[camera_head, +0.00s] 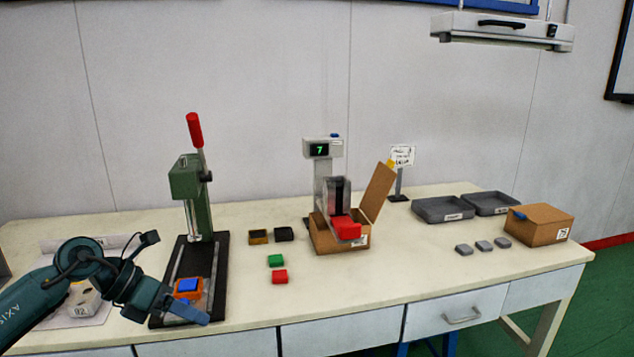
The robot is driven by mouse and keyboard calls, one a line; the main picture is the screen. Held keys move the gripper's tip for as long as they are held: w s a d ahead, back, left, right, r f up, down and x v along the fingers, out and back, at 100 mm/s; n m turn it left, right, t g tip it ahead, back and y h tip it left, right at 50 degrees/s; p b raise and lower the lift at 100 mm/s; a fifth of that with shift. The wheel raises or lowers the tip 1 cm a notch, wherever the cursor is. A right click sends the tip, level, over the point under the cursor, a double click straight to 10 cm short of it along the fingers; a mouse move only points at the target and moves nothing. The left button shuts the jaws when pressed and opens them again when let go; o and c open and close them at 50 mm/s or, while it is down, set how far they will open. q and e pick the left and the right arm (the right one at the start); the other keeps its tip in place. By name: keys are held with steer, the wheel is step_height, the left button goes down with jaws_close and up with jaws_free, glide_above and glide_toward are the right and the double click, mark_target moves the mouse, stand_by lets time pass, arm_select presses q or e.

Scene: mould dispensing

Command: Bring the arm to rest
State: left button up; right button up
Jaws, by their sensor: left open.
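My left arm (95,280) comes in from the left, low over the table's front left. Its gripper (190,312) is open at the front of the green press (188,180) with the red lever. An orange mould with a blue block (187,285) sits on the press base just behind the fingers. I cannot tell whether the fingers touch it. My right gripper is not in view.
An open cardboard box (327,240) with a red block stands under a dispenser showing 7 (322,149). Grey trays (443,208) and a closed box (540,224) stand right.

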arm_select(q)
steer(key=s+d+f+n+t+h, duration=0.1)
steer(key=s+d+n+t+h, duration=0.3)
steer(key=d, duration=0.3)
steer(key=s+d+n+t+h, duration=0.1)
steer(key=s+d+n+h, duration=0.1)
steer(key=d+n+h, duration=0.45)
steer(key=s+a+f+n+t+y+p, duration=0.1)
steer(key=s+a+f+n+y, duration=0.1)
steer(key=s+f+n+y, duration=0.6)
steer(key=s+a+f+n+t+y, duration=0.1)
steer(key=s+a+f+n+y, duration=0.1)
steer(key=s+f+n+y, duration=0.5)
step_height(320, 180, down, 6)
steer(key=s+n, duration=0.1)
steer(key=n, duration=1.3)
steer(key=shift+s+a+y+p, duration=0.25)
steer(key=shift+s+y+p, duration=0.1)
